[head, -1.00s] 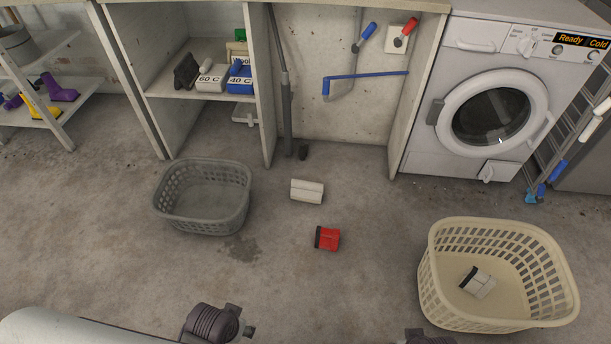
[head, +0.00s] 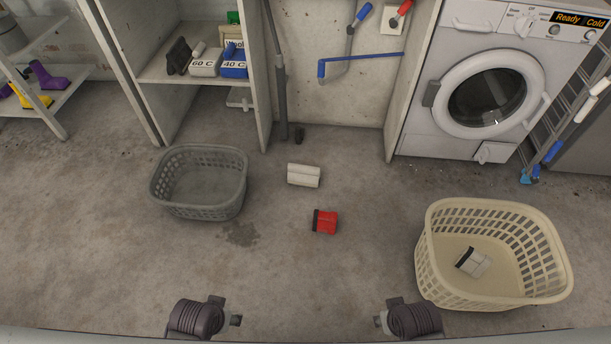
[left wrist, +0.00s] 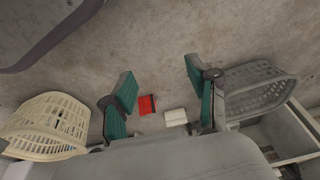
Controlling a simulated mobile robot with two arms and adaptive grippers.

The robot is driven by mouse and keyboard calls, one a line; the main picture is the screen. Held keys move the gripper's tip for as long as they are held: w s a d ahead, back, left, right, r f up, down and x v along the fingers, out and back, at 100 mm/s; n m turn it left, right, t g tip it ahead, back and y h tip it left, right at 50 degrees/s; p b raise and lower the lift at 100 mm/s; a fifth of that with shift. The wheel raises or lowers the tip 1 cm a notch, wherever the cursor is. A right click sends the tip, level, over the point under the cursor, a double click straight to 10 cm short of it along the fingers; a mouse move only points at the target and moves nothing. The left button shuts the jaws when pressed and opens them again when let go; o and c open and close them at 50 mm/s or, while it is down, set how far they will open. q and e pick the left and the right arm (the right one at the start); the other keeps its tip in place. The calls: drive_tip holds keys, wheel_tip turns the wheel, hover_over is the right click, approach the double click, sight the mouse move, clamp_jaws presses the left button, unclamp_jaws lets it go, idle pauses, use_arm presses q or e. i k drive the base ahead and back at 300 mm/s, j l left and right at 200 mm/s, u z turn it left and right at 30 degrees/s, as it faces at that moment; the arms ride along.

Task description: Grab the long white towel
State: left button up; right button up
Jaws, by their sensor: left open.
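A white folded towel (head: 304,175) lies on the concrete floor, right of the grey basket. It also shows in the left wrist view (left wrist: 176,117), beyond my fingers. A second, smaller white towel with a dark end (head: 473,262) lies inside the cream basket. My left gripper (head: 236,320) is at the bottom of the head view, well short of the towels; its teal fingers (left wrist: 158,72) are spread and empty in the left wrist view. My right gripper (head: 379,321) is at the bottom right of centre, apart from everything; its fingers do not show clearly.
A red and black folded cloth (head: 325,221) lies on the floor near the white towel. A grey basket (head: 200,205) stands left and a cream basket (head: 430,265) right. A washing machine (head: 480,90) and shelves (head: 160,75) line the back.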

sight(300, 174)
drive_tip(key=i+j+z, duration=0.25)
drive_tip(key=i, duration=0.2)
drive_tip(key=i+j+z, duration=0.25)
drive_tip(key=i+j, duration=0.15)
